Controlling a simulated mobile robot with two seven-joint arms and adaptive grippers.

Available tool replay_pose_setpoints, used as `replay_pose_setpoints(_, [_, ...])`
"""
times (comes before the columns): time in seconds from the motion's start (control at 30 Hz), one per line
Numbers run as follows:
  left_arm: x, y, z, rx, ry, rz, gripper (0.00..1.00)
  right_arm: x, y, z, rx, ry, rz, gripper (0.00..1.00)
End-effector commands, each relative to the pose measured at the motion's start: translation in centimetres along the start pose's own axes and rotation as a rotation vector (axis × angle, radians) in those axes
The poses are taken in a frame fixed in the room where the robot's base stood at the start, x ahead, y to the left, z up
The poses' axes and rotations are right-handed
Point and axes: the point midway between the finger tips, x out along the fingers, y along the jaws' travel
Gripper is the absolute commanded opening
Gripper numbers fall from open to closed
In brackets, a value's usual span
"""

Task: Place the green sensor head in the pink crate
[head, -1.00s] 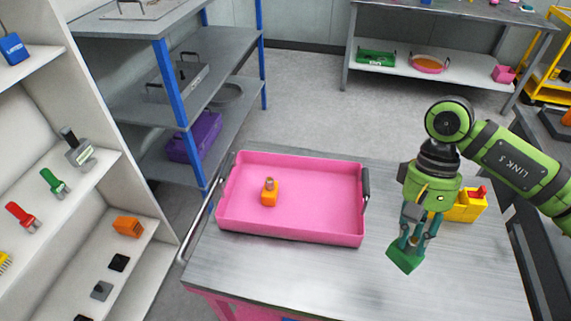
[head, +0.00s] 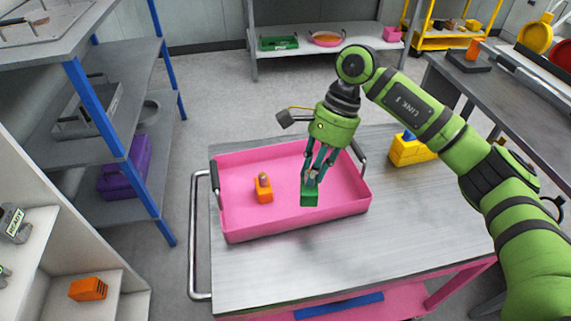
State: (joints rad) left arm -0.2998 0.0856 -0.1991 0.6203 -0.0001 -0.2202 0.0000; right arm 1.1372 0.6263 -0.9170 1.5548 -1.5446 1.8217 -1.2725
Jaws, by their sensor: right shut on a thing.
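The pink crate (head: 240,217) is a shallow open tray on a grey-topped cart. My right gripper (head: 311,183) is shut on the green sensor head (head: 309,197), which hangs below its fingertips. In the picture the sensor head lies over the right part of the crate's inside. I cannot tell whether it touches the crate floor. An orange sensor head (head: 264,190) stands inside the crate, left of the green one. My left gripper is not in view.
A yellow block-shaped box (head: 411,150) stands on the cart right of the crate. The cart top (head: 290,271) in front of the crate is bare. Shelves with blue posts (head: 108,108) stand at the left, and a dark bench (head: 480,92) at the right.

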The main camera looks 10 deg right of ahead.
Motion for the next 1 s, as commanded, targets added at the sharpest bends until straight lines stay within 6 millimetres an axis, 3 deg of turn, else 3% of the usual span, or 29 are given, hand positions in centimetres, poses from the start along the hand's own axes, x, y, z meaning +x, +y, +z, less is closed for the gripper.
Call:
replay_pose_setpoints(0.3, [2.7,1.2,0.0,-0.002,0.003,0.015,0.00,0.0,-4.9,-0.8,0.575,0.005,-0.257,0.00])
replay_pose_setpoints(0.6, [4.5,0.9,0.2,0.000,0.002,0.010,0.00,-0.8,-8.2,-1.7,1.038,0.014,-0.458,0.00])
replay_pose_setpoints(0.83, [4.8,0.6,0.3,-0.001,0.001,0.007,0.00,-1.1,-9.3,-2.1,1.207,0.019,-0.528,0.00])
replay_pose_setpoints(1.0, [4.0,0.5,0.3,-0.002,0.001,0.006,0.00,1.2,-9.2,-3.1,1.231,0.020,-0.529,0.00])
